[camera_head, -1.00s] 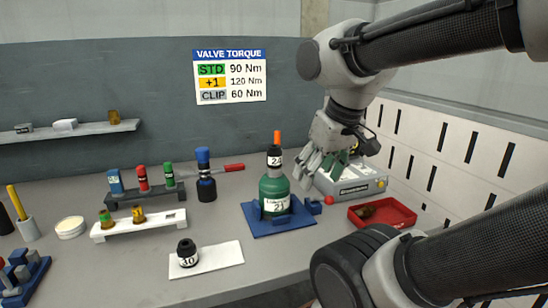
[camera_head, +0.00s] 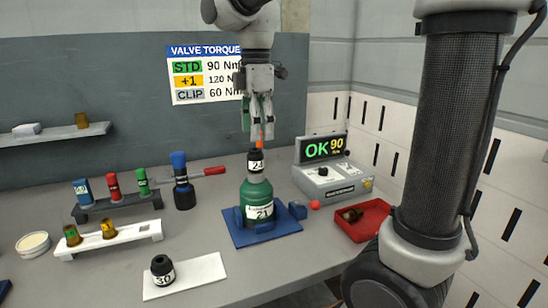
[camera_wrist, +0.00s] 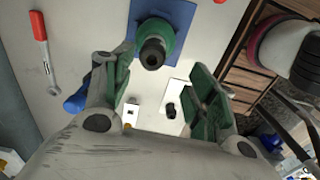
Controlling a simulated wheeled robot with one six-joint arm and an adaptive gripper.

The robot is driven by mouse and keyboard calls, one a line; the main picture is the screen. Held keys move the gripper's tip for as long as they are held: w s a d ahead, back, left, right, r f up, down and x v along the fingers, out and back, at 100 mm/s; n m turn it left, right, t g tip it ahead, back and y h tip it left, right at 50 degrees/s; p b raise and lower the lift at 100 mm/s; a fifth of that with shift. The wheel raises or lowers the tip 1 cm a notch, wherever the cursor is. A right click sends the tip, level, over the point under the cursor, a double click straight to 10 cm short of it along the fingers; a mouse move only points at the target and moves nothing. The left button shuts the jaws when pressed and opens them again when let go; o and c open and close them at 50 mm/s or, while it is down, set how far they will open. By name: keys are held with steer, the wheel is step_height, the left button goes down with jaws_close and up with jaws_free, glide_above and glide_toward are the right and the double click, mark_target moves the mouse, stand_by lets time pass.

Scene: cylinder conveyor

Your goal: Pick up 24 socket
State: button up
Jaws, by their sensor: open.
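The 24 socket (camera_head: 256,161) is black with a white label. It sits upright on top of the green valve cylinder (camera_head: 257,191), which is labelled 21 and stands on a blue base plate (camera_head: 236,231). An orange tip (camera_head: 258,133) rises above the socket. My gripper (camera_head: 258,120) hangs above the socket, fingers pointing down, open and empty. In the wrist view, the green-padded fingers (camera_wrist: 162,100) are spread wide. The socket (camera_wrist: 152,52) and green cylinder (camera_wrist: 160,28) show there at the upper middle, beyond the fingertips.
A black 30 socket (camera_head: 162,268) stands on a white mat (camera_head: 205,274) at front. A blue-topped tool (camera_head: 181,175) stands left of the cylinder. To the right are a torque device (camera_head: 325,182) reading OK 90 and a red tray (camera_head: 370,228).

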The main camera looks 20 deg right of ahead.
mark_target(255, 155)
steer(key=shift+w+a+f, duration=0.1)
steer(key=shift+w+f, duration=0.1)
steer(key=shift+f, duration=0.05)
steer(key=f, duration=0.5)
steer(key=w+f, duration=0.1)
steer(key=f, duration=0.1)
steer(key=shift+f, duration=0.15)
steer(key=shift+s, duration=0.1)
steer(key=c, duration=1.2)
